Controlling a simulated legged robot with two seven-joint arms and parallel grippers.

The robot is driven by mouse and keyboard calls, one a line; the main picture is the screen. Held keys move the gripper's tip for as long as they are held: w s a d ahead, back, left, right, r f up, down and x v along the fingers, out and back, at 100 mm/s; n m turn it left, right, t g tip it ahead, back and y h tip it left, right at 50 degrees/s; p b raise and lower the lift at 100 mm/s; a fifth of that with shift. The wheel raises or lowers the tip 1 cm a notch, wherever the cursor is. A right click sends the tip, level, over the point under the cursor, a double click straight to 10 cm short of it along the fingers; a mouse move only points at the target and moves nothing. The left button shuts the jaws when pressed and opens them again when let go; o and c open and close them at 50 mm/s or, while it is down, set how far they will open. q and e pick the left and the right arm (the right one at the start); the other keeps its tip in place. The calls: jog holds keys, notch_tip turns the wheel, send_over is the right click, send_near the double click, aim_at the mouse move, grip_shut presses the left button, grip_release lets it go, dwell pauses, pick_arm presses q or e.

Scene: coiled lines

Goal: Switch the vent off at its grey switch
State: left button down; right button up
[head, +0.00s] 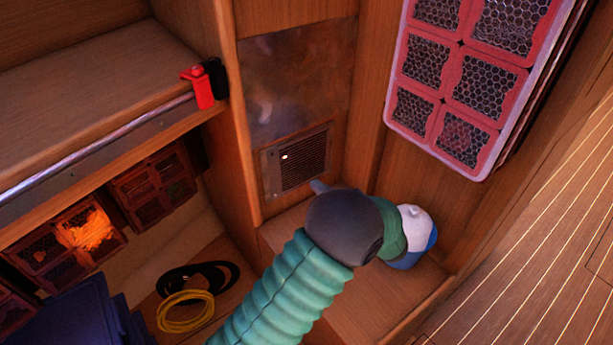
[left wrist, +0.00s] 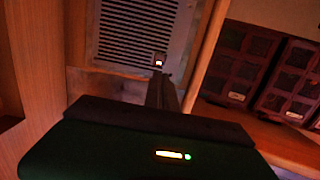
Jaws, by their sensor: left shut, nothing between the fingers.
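The vent (head: 303,160) is a slatted grille in a metal frame, low on the wooden back wall in the head view. Its small switch (head: 284,157) sits at the left of the slats and shows a bright spot. In the left wrist view the vent (left wrist: 140,30) fills the top, and the switch (left wrist: 158,60) with a lit red-white mark is at its lower right. My left gripper (head: 316,185) is shut and empty, below the vent. In the left wrist view its fingertips (left wrist: 159,78) lie just under the switch; I cannot tell whether they touch. My right gripper is not in view.
A red clip (head: 203,88) hangs on the shelf rail at left. Black and yellow coiled lines (head: 186,310) lie below. A pink-framed mesh rack (head: 465,80) is at upper right. Dark crates (left wrist: 242,62) stand right in the wrist view.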

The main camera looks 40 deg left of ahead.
aim_at(285, 162)
pick_arm(q)
jog(key=b+x, duration=0.1)
jog(key=x, duration=0.3)
jog(key=b+x, duration=0.2)
jog(key=x, duration=0.2)
jog(key=b+x, duration=0.1)
jog(key=x, duration=0.3)
jog(key=shift+s+a+f, duration=0.1)
jog(key=shift+a+f, duration=0.05)
jog(key=shift+f, duration=0.15)
jog(key=shift+a+r+b, duration=0.25)
jog(key=shift+a+b, duration=0.05)
jog(key=shift+a, duration=0.1)
jog(key=shift+a+f, duration=0.15)
